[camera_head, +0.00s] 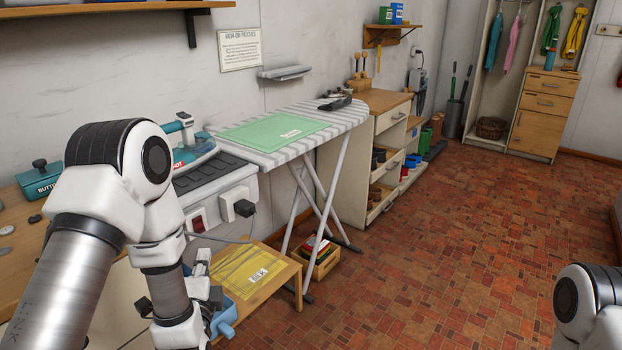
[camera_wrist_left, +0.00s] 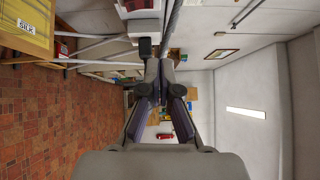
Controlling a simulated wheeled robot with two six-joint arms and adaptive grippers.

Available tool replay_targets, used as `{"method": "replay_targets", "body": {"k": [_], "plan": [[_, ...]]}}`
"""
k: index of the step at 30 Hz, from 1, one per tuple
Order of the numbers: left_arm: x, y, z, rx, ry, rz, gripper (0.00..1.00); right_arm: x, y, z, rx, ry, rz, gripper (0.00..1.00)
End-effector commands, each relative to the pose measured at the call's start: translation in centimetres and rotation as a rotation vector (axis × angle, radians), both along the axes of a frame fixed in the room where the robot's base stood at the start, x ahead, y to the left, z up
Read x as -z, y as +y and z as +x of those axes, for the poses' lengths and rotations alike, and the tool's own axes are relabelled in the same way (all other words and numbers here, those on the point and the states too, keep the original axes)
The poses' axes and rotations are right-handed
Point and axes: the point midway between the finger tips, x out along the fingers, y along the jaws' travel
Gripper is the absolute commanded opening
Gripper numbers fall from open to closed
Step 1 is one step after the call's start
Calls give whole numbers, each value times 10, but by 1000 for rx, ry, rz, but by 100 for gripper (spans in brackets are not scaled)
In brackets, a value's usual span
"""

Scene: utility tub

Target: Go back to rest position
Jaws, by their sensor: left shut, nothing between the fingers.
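My left arm comes in from the left in the head view and bends down at the elbow. My left gripper is partly hidden there behind its own wrist, beside the low wooden table (camera_head: 284,286). In the left wrist view my left gripper (camera_wrist_left: 160,72) has its dark fingers together, with nothing between them. Part of my right arm shows at the lower right of the head view; its gripper is out of the picture.
A striped ironing board (camera_head: 345,117) carries a green cloth (camera_head: 272,130). A teal iron (camera_head: 195,150) stands near my left arm. A yellow packet (camera_head: 243,277) lies on the low table, close to a blue tub (camera_head: 224,318). The tiled floor (camera_head: 450,250) is open at centre right.

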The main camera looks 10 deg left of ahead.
Motion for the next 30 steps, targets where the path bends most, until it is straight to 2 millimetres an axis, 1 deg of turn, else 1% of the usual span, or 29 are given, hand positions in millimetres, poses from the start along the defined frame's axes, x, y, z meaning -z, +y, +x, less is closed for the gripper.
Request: {"method": "replay_targets", "body": {"k": [2,4,5,7,8,9,11,12,14,15,16,18,20,21,24,26,27,28,30], "plan": [[11,-1,-3,1,23,0,0,0,0,0,0,0,0,0],[37,-5,-9,12,78,7,0,0,0,0,0,0,0,0],[53,-8,-14,22,114,11,0,0,0,0,0,0,0,0],[98,-21,-30,64,238,-10,0,0,0,0,0,0,0,0],[121,-27,-39,79,302,-56,0,0,0,0,0,0,0,0],[153,-35,-53,95,392,-149,0,0,0,0,0,0,0,0],[199,-48,-81,86,527,-333,0,0,0,0,0,0,0,0],[225,-57,-103,59,614,-465,0,0,0,0,0,0,0,0],[259,-69,-137,-18,734,-663,0,0,0,0,0,0,0,0],[276,-76,-160,-89,803,-791,0,0,0,0,0,0,0,0],[286,-81,-176,-153,847,-880,0,0,0,0,0,0,0,0],[302,-90,-210,-314,924,-1057,0,0,0,0,0,0,0,0],[308,-95,-231,-452,956,-1175,0,0,0,0,0,0,0,0],[310,-98,-244,-548,969,-1243,0,0,0,0,0,0,0,0],[313,-102,-272,-788,968,-1377,0,0,0,0,0,0,0,0],[313,-103,-284,-929,934,-1443,0,0,0,0,0,0,0,0],[305,-103,-285,-986,893,-1481,0,-8,0,0,0,1,0,0],[283,-103,-285,-977,897,-1477,0,-29,0,-1,0,2,0,0],[260,-103,-284,-973,898,-1475,0,-53,0,0,0,-1,0,0]]}}
